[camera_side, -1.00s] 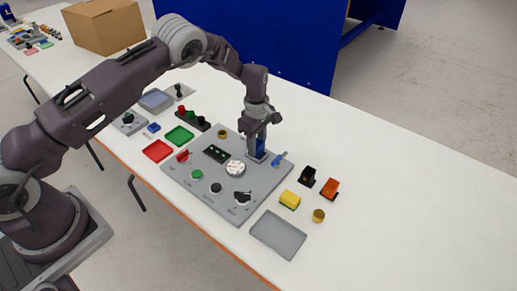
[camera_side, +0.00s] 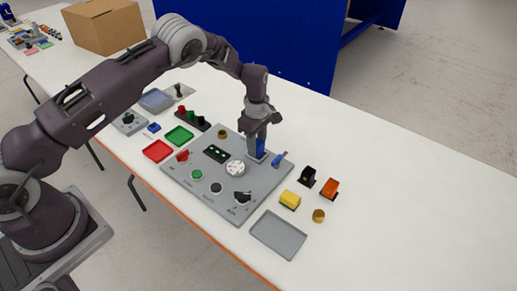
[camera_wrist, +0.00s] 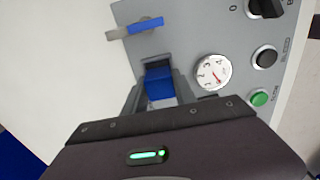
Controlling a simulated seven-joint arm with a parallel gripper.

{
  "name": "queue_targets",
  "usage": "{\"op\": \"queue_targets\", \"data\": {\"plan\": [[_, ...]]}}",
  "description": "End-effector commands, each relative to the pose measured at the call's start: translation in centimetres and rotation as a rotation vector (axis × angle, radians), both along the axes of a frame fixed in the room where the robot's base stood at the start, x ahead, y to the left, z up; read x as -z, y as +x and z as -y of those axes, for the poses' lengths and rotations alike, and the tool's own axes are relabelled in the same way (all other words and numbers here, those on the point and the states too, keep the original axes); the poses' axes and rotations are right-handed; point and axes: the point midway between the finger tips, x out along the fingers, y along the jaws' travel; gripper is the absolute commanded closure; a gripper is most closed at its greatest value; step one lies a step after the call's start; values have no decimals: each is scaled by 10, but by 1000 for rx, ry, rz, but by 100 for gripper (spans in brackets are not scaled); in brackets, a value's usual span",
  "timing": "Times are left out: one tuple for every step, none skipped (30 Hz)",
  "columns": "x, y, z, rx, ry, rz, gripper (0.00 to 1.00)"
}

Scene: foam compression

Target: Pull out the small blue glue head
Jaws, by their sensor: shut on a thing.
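The blue glue head (camera_wrist: 158,86) is a small blue block in the wrist view, with a dark recess just beyond it in the grey panel (camera_wrist: 190,22). My gripper (camera_wrist: 157,96) has one finger on each side of it and is shut on it. In the side view the blue block (camera_side: 260,147) shows between the fingers of my gripper (camera_side: 257,150), low over the far edge of the grey panel (camera_side: 220,186). The fingers hide part of it, and I cannot tell whether it touches the panel.
A blue and grey lever (camera_side: 279,159) sits beside my gripper. The panel also carries a white dial (camera_side: 235,168), a green button (camera_side: 197,175) and black knobs. A yellow block (camera_side: 290,200), a black part (camera_side: 307,176) and an orange part (camera_side: 330,188) stand to the right. The far right table is clear.

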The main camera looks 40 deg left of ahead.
Motion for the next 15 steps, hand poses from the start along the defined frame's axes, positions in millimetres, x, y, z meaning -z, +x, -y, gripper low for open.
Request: {"op": "queue_targets", "data": {"plan": [[-2, 0, 0, 0, 0, 1, 100], [-2, 0, 0, 0, 0, 1, 100], [-3, 0, 0, 0, 0, 1, 100], [-4, 0, 0, 0, 0, 1, 100], [-5, 0, 0, 0, 0, 1, 100], [-6, 0, 0, 0, 0, 1, 100], [-7, 0, 0, 0, 0, 1, 100], [-8, 0, 0, 0, 0, 1, 100], [-9, 0, 0, 0, 0, 1, 100], [-9, 0, 0, 0, 0, 1, 100], [-10, 0, 0, 0, 0, 1, 100], [-11, 0, 0, 0, 0, 1, 100], [-12, 0, 0, 0, 0, 1, 100], [-13, 0, 0, 0, 0, 1, 100], [-14, 0, 0, 0, 0, 1, 100]]}}
